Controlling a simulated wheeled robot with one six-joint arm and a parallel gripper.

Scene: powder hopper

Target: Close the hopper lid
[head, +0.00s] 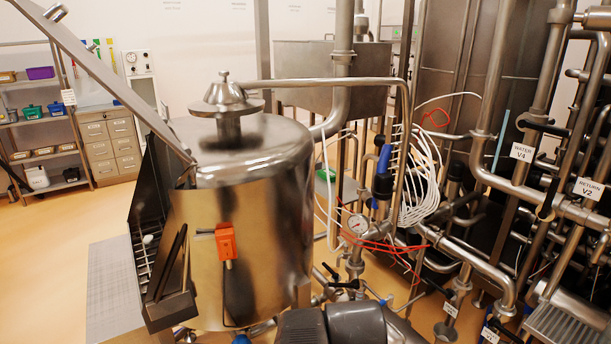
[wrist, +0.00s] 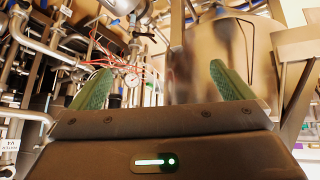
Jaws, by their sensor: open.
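The hopper (head: 139,218) stands left of centre in the head view, against the steel tank, with a dark inner wall and a slotted grate inside. A long flat steel panel, which looks like its lid (head: 105,78), is seen nearly edge-on. It slants from the hopper's rear edge up to the top left, so the hopper's top is open. My gripper (wrist: 160,86) shows in the wrist view with two green fingers wide apart and nothing between them. It faces the tank and pipes and is apart from the lid. In the head view its fingertips are not seen.
The steel tank (head: 285,160) with a knobbed top fills the middle. An orange fitting (head: 226,241) is on its front. Pipes, valves, a gauge (head: 358,224) and loose cables crowd the right. Open floor (head: 50,265) lies at the left, before shelves and drawers.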

